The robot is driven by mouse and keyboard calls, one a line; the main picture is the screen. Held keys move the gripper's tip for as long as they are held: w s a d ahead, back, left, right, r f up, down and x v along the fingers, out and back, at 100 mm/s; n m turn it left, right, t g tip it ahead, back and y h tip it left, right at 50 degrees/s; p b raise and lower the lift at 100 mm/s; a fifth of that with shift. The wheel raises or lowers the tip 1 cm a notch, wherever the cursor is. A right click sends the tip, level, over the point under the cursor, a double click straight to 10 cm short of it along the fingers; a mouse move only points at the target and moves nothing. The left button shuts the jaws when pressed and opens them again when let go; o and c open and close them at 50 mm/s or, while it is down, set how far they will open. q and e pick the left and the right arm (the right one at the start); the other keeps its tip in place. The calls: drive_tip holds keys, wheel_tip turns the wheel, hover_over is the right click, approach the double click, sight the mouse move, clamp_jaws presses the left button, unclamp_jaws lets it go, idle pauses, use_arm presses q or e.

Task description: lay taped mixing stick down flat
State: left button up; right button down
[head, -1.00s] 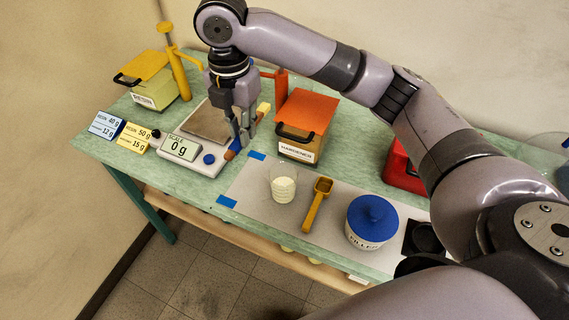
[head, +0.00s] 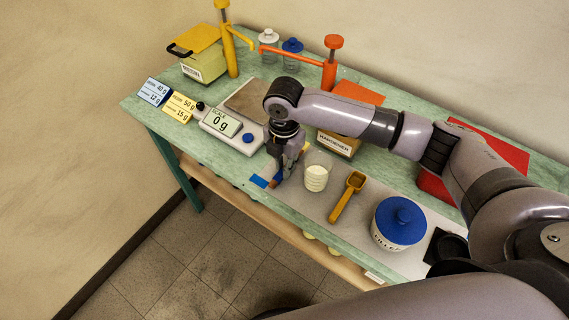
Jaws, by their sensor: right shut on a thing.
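My right gripper (head: 281,173) is shut on the mixing stick (head: 275,183), low over the left end of the grey mat (head: 325,210). The stick's brown and blue end shows below the fingers, beside a blue tape patch (head: 258,181). A small yellowish part shows on the right of the fingers. The fingers hide most of the stick, and I cannot tell whether it touches the mat. My left gripper is not in view.
A clear cup (head: 316,174) with pale contents stands close on the right of the gripper. A yellow scoop (head: 347,196) and a blue-lidded filler tub (head: 399,222) are further right. The scale (head: 234,127), reading 0 g, is at the left. The hardener box (head: 338,145) is behind.

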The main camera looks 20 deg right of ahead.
drive_tip(key=shift+f, duration=0.35)
drive_tip(key=c, duration=1.6)
unclamp_jaws()
drive_tip(key=shift+f, duration=0.1)
wheel_tip(320, 180, up, 12)
drive_tip(key=shift+r+b, duration=0.15)
drive_tip(key=shift+b, duration=0.7)
